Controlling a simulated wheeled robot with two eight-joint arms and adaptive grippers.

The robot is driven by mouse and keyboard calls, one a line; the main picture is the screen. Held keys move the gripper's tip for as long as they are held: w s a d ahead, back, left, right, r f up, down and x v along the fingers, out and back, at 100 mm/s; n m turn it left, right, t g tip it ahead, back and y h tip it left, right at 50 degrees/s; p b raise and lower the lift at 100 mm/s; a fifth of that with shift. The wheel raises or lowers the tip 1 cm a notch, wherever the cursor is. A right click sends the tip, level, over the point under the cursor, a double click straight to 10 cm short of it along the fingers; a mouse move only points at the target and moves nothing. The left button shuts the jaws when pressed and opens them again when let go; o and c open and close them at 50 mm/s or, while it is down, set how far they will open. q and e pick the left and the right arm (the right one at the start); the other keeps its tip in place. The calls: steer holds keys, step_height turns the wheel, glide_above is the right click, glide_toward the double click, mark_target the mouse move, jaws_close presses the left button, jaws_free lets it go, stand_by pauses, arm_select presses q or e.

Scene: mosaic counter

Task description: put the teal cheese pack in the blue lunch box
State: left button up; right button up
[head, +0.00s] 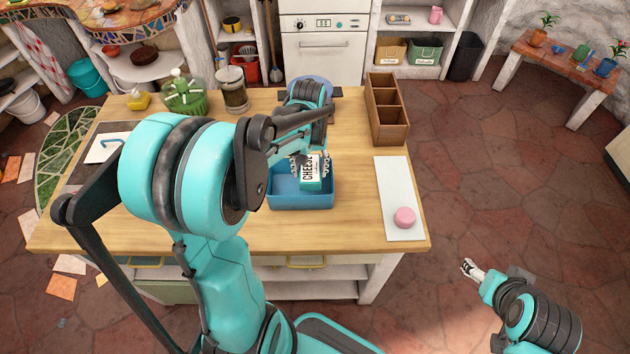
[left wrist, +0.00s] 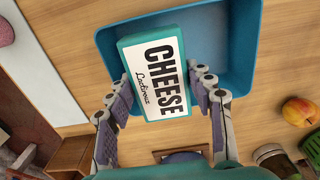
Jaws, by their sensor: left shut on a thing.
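The teal cheese pack (head: 311,180) has a white label reading CHEESE. In the left wrist view the pack (left wrist: 153,75) is between the two fingers of my left gripper (left wrist: 160,88), which is shut on it. In the head view my left gripper (head: 311,163) is over the blue lunch box (head: 300,201). The box is open on the counter, and it also shows behind the pack in the left wrist view (left wrist: 240,70). My right gripper (head: 469,267) is empty, off the counter at lower right.
A white board (head: 395,180) with a pink round piece (head: 404,217) lies right of the box. A wooden compartment box (head: 387,110) stands behind it. Jars (head: 233,92) stand at back left. An apple (left wrist: 298,111) shows beside the box in the left wrist view.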

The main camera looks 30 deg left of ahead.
mark_target(304, 176)
arm_select(q)
steer(key=f, duration=0.1)
steer(key=a+f, duration=0.1)
steer(key=f+b, duration=0.1)
steer(key=f, duration=0.1)
steer(key=shift+s+a, duration=0.35)
steer(key=shift+s, duration=0.05)
steer(key=shift+d+f, duration=0.2)
steer(key=shift+f, duration=0.1)
steer(key=shift+w+d+f+b, duration=0.15)
steer(key=shift+f+b, duration=0.35)
steer(key=shift+f, duration=1.1)
steer(key=shift+r, duration=0.1)
arm_select(e)
steer(key=shift+s+a+f, duration=0.15)
steer(key=shift+a+f, duration=0.15)
steer(key=shift+f, duration=0.25)
steer(key=shift+s+a+f, duration=0.15)
steer(key=shift+a+f, duration=0.15)
steer(key=shift+f, duration=0.2)
